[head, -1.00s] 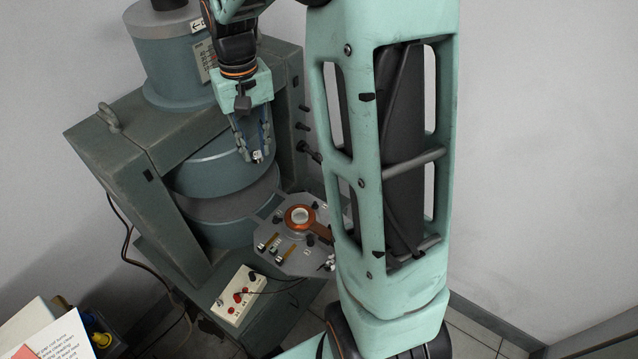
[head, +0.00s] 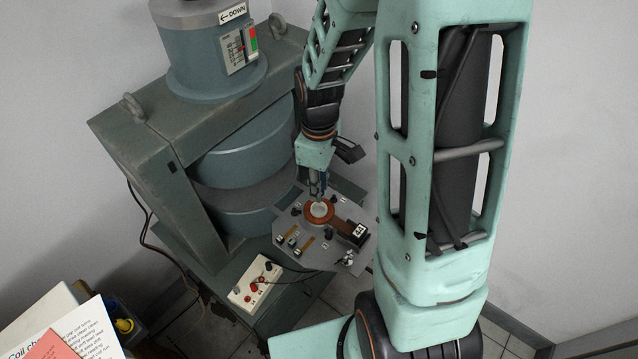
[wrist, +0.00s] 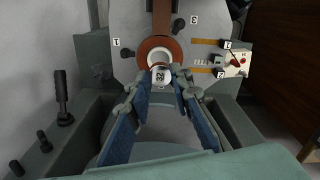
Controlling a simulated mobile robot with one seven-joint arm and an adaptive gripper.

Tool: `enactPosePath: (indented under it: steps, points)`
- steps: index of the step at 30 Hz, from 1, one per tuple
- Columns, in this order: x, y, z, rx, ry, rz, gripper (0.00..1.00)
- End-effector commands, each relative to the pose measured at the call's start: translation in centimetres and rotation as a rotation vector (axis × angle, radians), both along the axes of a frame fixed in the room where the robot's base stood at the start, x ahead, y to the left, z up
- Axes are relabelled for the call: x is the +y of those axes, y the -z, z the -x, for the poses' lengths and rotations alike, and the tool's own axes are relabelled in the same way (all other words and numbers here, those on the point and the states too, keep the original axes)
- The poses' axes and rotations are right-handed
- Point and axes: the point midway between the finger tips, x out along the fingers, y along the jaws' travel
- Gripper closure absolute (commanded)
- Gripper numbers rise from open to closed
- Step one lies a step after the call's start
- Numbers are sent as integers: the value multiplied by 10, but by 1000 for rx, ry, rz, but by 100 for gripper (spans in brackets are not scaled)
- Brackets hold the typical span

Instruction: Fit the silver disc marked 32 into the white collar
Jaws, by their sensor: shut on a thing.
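My gripper (wrist: 161,74) is shut on the small silver disc (wrist: 164,83); its label appears to read 32, turned sideways in the wrist view. The white collar (wrist: 149,54) sits inside a copper-brown ring on the grey plate, just beyond the disc in the wrist view. In the head view my gripper (head: 318,196) points down over the back edge of the white collar (head: 320,210). The fingers hide the disc in the head view. I cannot tell whether the disc touches the collar.
The grey plate (head: 290,262) carries knobs, brass strips and a dark block (head: 356,232). The big magnet (head: 240,155) with its frame stands close on the left. A white box with red knobs (head: 254,286) stands in front. Printed cards (head: 75,335) lie at lower left.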

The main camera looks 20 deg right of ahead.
Motion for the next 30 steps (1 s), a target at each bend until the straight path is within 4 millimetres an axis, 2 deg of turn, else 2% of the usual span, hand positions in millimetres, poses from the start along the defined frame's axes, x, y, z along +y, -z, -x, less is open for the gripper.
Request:
enactPosePath:
  steps: [9, 14, 30]
  points:
    - [-1, -1, 0, 0, 4, 1, 100]
    - [-1, 5, 0, 0, 5, 1, 100]
    - [-1, 42, 0, 0, 5, 1, 100]
